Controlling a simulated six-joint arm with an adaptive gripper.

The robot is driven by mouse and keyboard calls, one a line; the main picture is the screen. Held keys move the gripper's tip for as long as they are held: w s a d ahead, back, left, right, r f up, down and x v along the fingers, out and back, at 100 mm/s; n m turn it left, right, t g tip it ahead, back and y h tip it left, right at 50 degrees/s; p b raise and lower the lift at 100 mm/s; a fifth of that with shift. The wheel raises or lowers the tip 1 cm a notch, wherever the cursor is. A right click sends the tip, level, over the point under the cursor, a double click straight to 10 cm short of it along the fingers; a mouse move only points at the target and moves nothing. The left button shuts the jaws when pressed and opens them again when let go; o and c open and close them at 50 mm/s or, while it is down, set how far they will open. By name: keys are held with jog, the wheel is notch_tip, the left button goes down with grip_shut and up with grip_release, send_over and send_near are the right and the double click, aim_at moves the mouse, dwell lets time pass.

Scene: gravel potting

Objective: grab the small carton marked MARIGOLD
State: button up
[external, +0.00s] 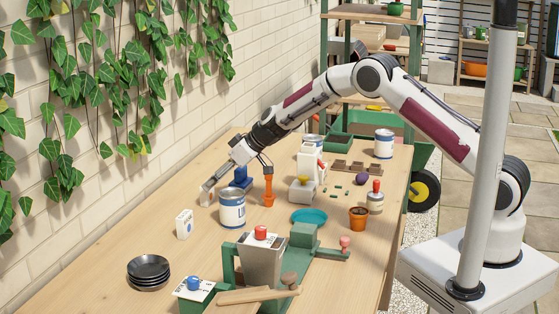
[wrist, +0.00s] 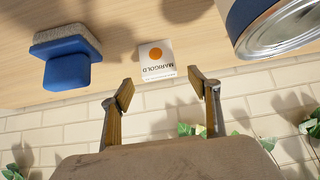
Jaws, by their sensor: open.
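The small white carton marked MARIGOLD (wrist: 156,60), with an orange dot, stands on the wooden table in the wrist view, its lettering upside down. My gripper (wrist: 161,88) is open and empty; its two fingertips are spread to either side of the carton's near edge, with the carton just beyond them. In the external view my gripper (external: 207,189) is low over the table near the wall, and it seems to hide most of this carton. Another white carton (external: 184,225) stands closer to the external camera; its label is not readable.
A large metal can (wrist: 268,30) stands close right of the carton in the wrist view. A blue-handled block (wrist: 68,68) lies to the left. The brick wall (external: 110,190) runs beside the table. An orange tool (external: 268,190) and stacked dark saucers (external: 148,270) are nearby.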

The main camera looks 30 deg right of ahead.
jog(key=shift+w+a+f, duration=0.1)
jog(key=shift+f, duration=0.1)
dwell(0.3)
jog(key=shift+f+x, duration=0.25)
jog(key=shift+x, duration=2.05)
jog(key=c, duration=1.3)
notch_tip(320, 180, up, 18)
